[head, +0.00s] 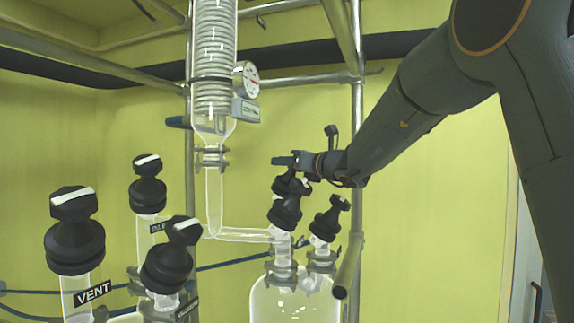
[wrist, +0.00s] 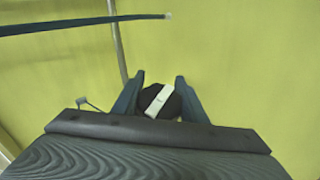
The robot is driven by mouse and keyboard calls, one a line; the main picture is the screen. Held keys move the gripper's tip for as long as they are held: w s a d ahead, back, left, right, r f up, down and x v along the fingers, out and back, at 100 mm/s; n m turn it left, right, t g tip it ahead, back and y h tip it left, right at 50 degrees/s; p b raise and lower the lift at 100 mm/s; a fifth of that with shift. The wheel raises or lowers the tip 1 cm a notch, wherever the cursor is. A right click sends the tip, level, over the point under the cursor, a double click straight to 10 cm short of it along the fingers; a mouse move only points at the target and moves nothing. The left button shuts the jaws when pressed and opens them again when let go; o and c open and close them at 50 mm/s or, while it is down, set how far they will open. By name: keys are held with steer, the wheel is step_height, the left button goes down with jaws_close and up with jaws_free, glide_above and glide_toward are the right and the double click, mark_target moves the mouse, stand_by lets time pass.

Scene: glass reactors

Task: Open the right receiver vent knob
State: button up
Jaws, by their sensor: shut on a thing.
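A black vent-type knob (head: 285,211) stands on the left neck of the clear glass receiver flask (head: 290,300) at the right in the head view. My gripper (head: 292,182) is at the top of this knob, coming in from the upper right. In the wrist view, the dark knob top with a white stripe (wrist: 157,101) lies between the two fingers of my gripper (wrist: 159,78). The stripe runs diagonally. The fingers are shut on the knob. No label on this knob is readable, and its handle is partly hidden by the gripper in the head view.
A second black knob (head: 330,218) stands close on the flask's right neck. Several black knobs with white stripes, one above a VENT label (head: 93,292), stand at the left. A coil condenser (head: 212,50) and metal frame poles (head: 357,110) are near the arm.

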mark_target(282, 177)
steer(key=shift+n+y, duration=0.3)
steer(key=n+g+y+b, duration=0.1)
steer(key=n, duration=0.1)
steer(key=n+g+y+b, duration=0.1)
steer(key=n, duration=0.1)
steer(key=a+n+g+y+b, duration=0.1)
steer(key=g+y, duration=0.1)
steer(key=shift+s+n, duration=0.4)
steer(key=shift+s+a+r+n+g+y+b, duration=0.1)
steer(key=shift+s+n+g+y, duration=0.3)
steer(key=shift+n+g, duration=0.7)
steer(key=shift+s+a+f+n+g+y+b, duration=0.15)
steer(key=shift+n+g+y, duration=0.45)
steer(key=shift+n+g, duration=0.45)
steer(key=shift+s+a+r+n+g+y+b, duration=0.2)
steer(key=shift+n+g+y, duration=0.3)
steer(key=shift+n+g, duration=0.55)
steer(key=shift+s+d, duration=0.1)
steer(key=o, duration=1.1)
steer(key=shift+c, duration=0.2)
step_height(282, 177, up, 10)
steer(key=b, duration=0.2)
